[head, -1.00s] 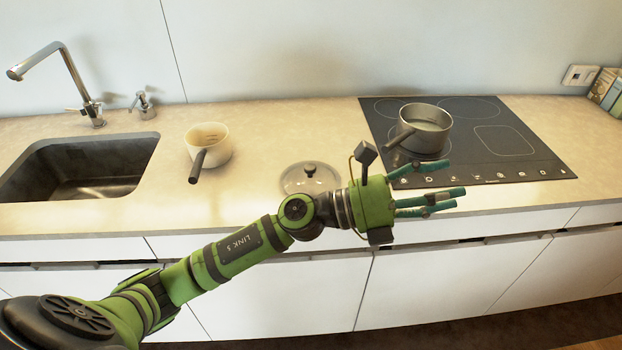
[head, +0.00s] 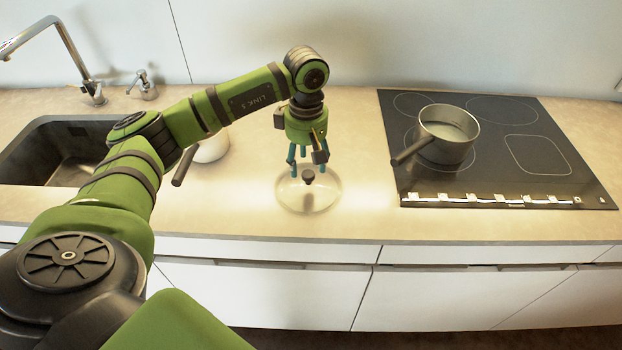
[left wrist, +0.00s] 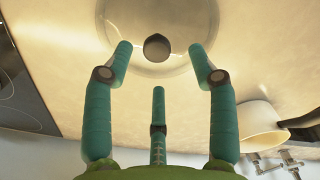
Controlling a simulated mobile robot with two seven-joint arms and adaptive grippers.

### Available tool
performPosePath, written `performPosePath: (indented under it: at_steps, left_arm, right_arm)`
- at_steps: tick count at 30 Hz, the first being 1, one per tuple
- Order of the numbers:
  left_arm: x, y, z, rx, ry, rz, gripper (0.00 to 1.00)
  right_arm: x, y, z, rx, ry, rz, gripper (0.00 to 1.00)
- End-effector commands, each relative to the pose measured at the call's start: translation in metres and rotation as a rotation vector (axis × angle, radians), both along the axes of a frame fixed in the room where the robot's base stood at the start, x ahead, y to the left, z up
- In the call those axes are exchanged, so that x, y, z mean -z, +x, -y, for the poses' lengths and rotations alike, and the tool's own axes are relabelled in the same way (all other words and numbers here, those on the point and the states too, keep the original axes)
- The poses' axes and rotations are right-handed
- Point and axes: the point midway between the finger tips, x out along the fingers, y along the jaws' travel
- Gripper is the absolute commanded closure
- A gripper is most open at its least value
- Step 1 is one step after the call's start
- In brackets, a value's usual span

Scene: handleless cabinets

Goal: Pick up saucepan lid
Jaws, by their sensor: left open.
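The saucepan lid (head: 318,199) is clear glass with a dark round knob (head: 308,177) and lies flat on the counter between the sink and the cooktop. My left gripper (head: 307,168) points down just above and slightly behind the knob, with its teal fingers spread. In the left wrist view the lid (left wrist: 185,62) is at the top, its knob (left wrist: 157,47) just beyond the open fingertips (left wrist: 160,55). The fingers hold nothing. I cannot tell from these views exactly how high they are above the lid. My right gripper is not in view.
A metal saucepan (head: 446,137) stands on the black cooktop (head: 560,180) to the right. A cream pot (head: 213,148), partly hidden by my left arm, stands to the left. The sink (head: 60,150) and faucet (head: 68,50) are farther left. The counter around the lid is clear.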

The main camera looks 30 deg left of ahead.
Motion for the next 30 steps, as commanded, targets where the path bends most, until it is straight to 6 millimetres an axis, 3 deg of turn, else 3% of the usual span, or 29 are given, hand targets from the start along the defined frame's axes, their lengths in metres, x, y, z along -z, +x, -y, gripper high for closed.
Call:
performPosePath:
  at_steps: [3,6,11,17,18,22,30]
  left_arm:
    - [0.014,-0.002,0.002,0.0,-0.002,-0.006,0.42]
    - [0.03,-0.001,0.003,0.0,-0.003,-0.003,0.42]
    - [0.045,0.0,0.003,0.0,-0.003,0.001,0.42]
    - [0.047,0.0,0.003,0.0,-0.004,0.002,0.42]
    - [0.047,0.0,0.003,0.0,-0.004,0.002,0.5]
    - [0.047,0.0,0.003,0.0,-0.004,0.002,1.0]
    - [0.047,0.0,0.003,0.0,-0.005,0.002,1.0]
  right_arm:
    - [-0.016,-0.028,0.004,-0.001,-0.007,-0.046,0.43]
    - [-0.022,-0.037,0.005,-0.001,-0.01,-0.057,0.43]
    - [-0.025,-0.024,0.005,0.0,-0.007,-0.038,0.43]
    - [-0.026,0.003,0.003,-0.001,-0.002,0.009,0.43]
    - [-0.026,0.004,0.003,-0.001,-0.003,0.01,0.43]
    - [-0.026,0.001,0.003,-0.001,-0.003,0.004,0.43]
    - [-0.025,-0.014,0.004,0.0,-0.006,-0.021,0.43]
